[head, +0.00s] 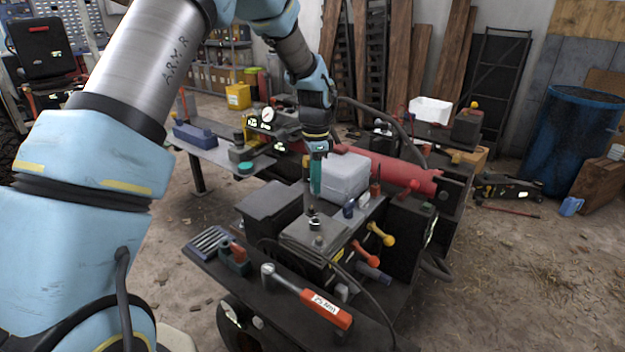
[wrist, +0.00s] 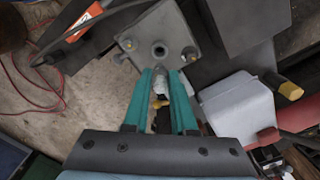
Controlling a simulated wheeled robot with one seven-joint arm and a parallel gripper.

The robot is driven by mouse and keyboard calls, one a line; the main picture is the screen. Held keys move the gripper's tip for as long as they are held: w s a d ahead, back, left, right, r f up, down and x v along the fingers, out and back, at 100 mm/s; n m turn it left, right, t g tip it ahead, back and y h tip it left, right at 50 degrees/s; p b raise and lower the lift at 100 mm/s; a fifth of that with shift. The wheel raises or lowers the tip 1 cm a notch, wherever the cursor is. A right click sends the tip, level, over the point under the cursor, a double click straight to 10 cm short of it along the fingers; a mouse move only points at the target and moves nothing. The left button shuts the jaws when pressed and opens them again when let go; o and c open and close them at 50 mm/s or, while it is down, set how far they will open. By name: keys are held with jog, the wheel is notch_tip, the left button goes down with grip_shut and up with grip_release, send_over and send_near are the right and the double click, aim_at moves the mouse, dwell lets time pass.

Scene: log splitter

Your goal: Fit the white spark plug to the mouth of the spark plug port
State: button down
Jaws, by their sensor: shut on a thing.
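My gripper (head: 315,190) points down over the engine block in the head view. In the wrist view its two teal fingers (wrist: 161,74) are closed around a small whitish piece, the white spark plug (wrist: 160,84), seen only partly between them. The spark plug port (wrist: 160,51) is a dark round hole with a raised rim in a grey plate, just beyond the fingertips. The plug appears near the port's mouth and slightly to the near side of it in this view. I cannot tell whether they touch. In the head view the plug is too small to make out clearly.
The grey plate (wrist: 183,32) has bolts at its corners. A pale grey box (head: 345,175) stands close to the right of my gripper. A cable runs beside the engine.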

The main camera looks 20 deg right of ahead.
jog(key=shift+a+m, duration=0.1)
jog(key=shift+m, duration=0.2)
jog(key=shift+f+b, duration=1.45)
jog(key=shift+f, duration=1.35)
jog(key=shift+f, duration=0.15)
jog(key=shift+f+b, duration=0.7)
jog(key=shift+f, duration=0.35)
jog(key=shift+f, duration=0.35)
jog(key=shift+f+b, duration=0.35)
jog(key=shift+f, duration=0.1)
